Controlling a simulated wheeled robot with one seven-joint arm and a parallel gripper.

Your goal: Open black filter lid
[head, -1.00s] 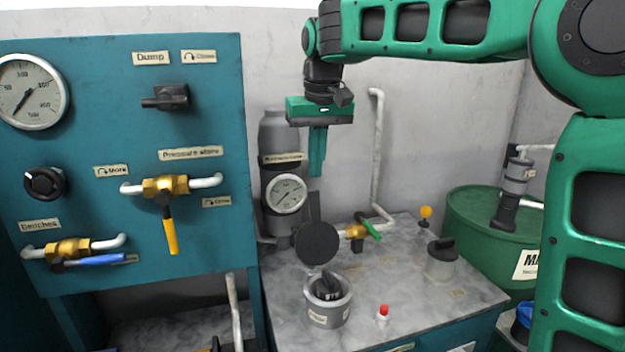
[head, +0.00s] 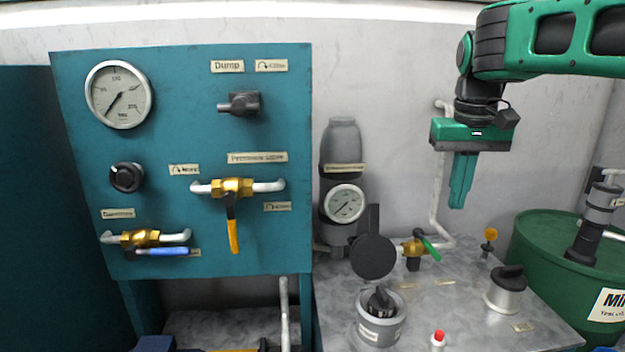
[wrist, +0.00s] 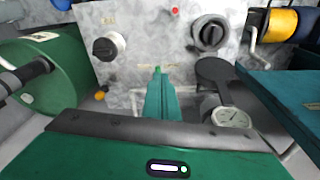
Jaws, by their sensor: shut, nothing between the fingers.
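A round black lid (head: 373,257) stands tipped up behind a grey cup-shaped filter housing (head: 379,330) on the grey bench. A black part (head: 380,301) sits in the housing's open top. In the wrist view the black lid (wrist: 215,72) is right of my fingers, and the housing's black part (wrist: 210,34) is beyond it. My gripper (head: 457,206) is shut and empty, pointing down in the air, up and to the right of the lid and touching nothing. Its green fingers also show in the wrist view (wrist: 158,72).
A grey cylinder with a gauge (head: 345,203) stands behind the lid. A green-handled brass valve (head: 413,248), a second black-knobbed pot (head: 506,292) and a red button (head: 438,337) are nearby. A blue panel (head: 290,120) is left, a green drum (head: 540,250) right.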

